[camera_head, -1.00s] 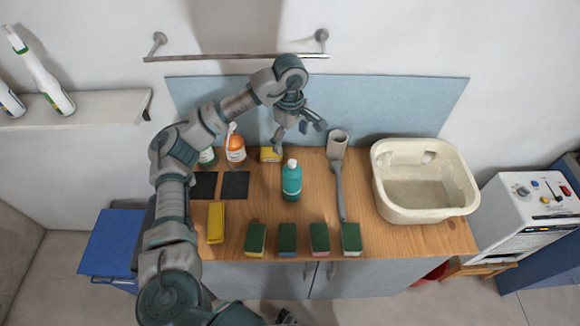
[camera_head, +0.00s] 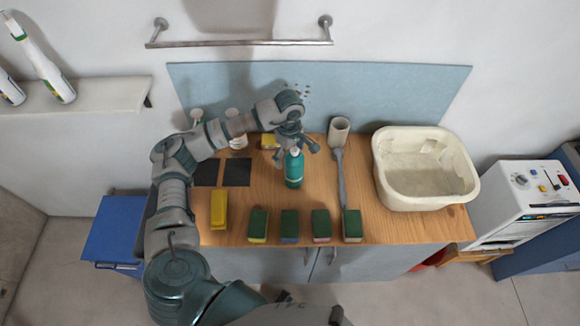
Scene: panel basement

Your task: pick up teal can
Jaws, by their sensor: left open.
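The teal can (camera_head: 294,171), shaped like a bottle, stands upright on the wooden worktop near its middle. Its top is partly hidden by my left gripper (camera_head: 297,153). The left gripper is open and points down, with its fingers spread on either side of the can's top. I cannot tell whether a finger touches the can. My right gripper is not in view.
Several sponges (camera_head: 290,226) line the front of the wooden worktop (camera_head: 270,197). A yellow block (camera_head: 219,209) and dark pads (camera_head: 236,172) lie to the left. A grey brush (camera_head: 341,178) and cream basin (camera_head: 427,196) are to the right. Bottles stand behind my arm.

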